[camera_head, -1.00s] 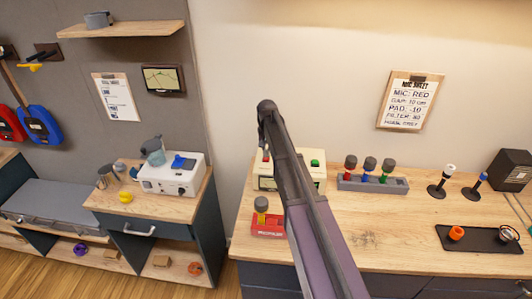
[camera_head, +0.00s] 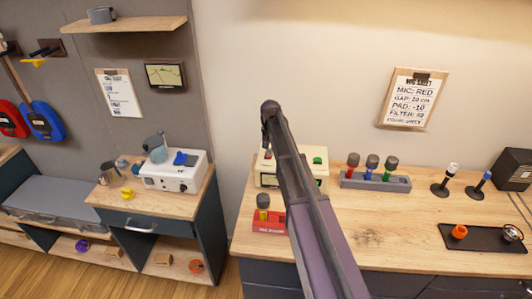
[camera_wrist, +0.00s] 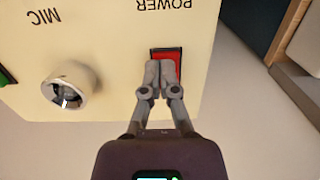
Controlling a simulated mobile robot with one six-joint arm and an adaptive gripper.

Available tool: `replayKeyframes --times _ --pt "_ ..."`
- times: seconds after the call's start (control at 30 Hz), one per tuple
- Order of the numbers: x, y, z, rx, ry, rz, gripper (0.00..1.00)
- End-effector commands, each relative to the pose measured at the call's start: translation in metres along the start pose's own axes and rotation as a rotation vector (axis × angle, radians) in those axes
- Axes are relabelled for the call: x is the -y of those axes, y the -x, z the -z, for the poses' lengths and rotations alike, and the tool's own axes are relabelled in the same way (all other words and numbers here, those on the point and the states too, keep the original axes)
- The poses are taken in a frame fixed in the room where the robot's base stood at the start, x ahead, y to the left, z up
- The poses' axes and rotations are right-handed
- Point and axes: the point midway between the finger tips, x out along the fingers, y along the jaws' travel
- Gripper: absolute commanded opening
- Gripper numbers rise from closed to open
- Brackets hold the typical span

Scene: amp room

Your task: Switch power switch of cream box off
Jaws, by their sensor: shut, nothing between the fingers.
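The cream box (camera_head: 265,180) stands on the wooden bench, partly hidden behind my arm in the head view. In the wrist view its cream panel (camera_wrist: 105,75) appears upside down, with the words POWER and MIC. The red power switch (camera_wrist: 175,56) sits in a dark frame by the word POWER. My gripper (camera_wrist: 160,66) is shut and empty, with its fingertips over the left and lower part of the switch. I cannot tell whether they touch it. The fingers hide part of the switch, and its position is unclear.
A silver knob (camera_wrist: 66,88) is left of the switch. A green button (camera_head: 317,160) is on the box's right side. A red holder with a microphone (camera_head: 263,207) stands in front. A rack (camera_head: 375,182) of coloured microphones stands to the right.

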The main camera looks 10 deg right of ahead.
Motion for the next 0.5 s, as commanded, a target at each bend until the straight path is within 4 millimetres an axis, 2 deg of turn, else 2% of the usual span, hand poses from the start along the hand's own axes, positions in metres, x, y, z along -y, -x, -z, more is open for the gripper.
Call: replayKeyframes --times 0.5 --pt "-0.0035 0.002 0.0067 -0.003 -0.004 -0.001 0.0"
